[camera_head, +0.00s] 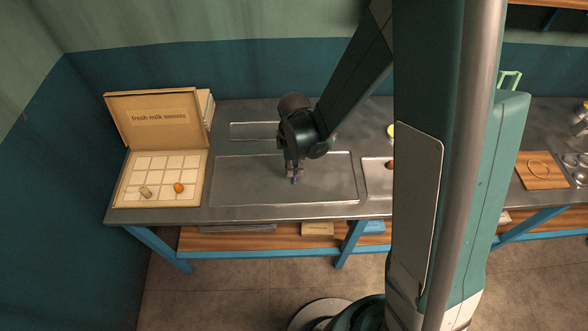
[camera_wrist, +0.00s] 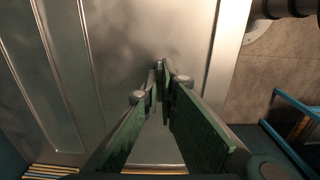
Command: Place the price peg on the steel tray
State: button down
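The steel tray (camera_head: 245,190) is a wide, shallow metal tray on the counter, in the middle of the head view. Its bright metal also fills much of the wrist view (camera_wrist: 182,32). My gripper (camera_head: 294,180) points down over the tray, right of its middle. In the wrist view my gripper's green fingers (camera_wrist: 160,68) converge, with their tips close together. A small bluish bit shows at the fingertips in the head view. I cannot tell whether it is the price peg or part of the finger. No price peg is clearly recognisable elsewhere.
An open box (camera_head: 125,165) labelled "fresh milk sweets" stands left of the tray, holding an orange ball (camera_head: 178,187) and a pale cylindrical piece (camera_head: 145,191). A smaller tray (camera_head: 372,172) lies right of the steel tray. A wooden board (camera_head: 530,181) lies further right. The steel tray's left half looks bare.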

jog(key=c, duration=2.7)
grip_release()
jog(key=shift+r, duration=0.1)
jog(key=shift+r, duration=6)
jog(key=shift+r, duration=0.1)
